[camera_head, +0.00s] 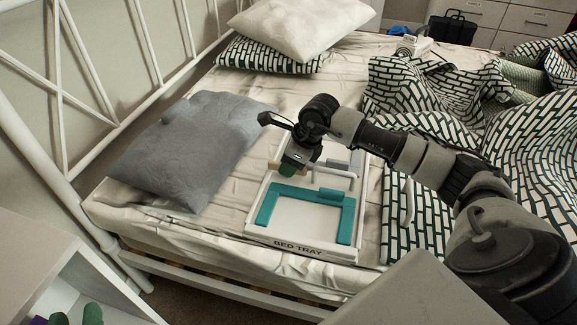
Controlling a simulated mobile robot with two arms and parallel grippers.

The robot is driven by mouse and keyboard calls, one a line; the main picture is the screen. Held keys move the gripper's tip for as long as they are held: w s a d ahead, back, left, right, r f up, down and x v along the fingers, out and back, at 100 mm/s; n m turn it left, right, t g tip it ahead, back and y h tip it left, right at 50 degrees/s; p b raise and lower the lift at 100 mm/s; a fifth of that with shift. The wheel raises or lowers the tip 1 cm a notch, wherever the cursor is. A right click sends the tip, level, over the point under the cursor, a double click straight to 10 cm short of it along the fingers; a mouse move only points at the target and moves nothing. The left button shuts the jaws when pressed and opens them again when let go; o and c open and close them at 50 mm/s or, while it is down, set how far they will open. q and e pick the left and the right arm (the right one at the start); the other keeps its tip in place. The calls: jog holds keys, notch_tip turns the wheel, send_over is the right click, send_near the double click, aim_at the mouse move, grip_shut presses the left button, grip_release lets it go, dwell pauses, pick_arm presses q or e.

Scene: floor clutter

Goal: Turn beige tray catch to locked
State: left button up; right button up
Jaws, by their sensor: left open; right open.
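The white bed tray (299,243), labelled "BED TRAY", lies on the bed with a teal U-shaped inlay (264,208). A small beige piece (274,165) shows at the tray's far left, partly hidden by my gripper; I cannot tell whether it is the catch or how it is turned. My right gripper (290,163) is open and points down over the tray's far left part. My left gripper is not in view.
A grey pillow (195,145) lies left of the tray. A patterned blanket (440,95) is bunched to the right. A white bed rail (50,160) runs along the left. A white open cabinet (40,265) stands at the lower left. Bare sheet lies beyond the tray.

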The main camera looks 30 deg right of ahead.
pick_arm(q)
jog(key=shift+d+r+t, duration=0.1)
jog(key=shift+r+t, duration=0.2)
jog(key=shift+r, duration=0.05)
pick_arm(e)
jog(key=shift+w+a+f, duration=0.1)
jog(key=shift+w+f, duration=0.05)
jog(key=shift+f, duration=0.25)
grip_shut()
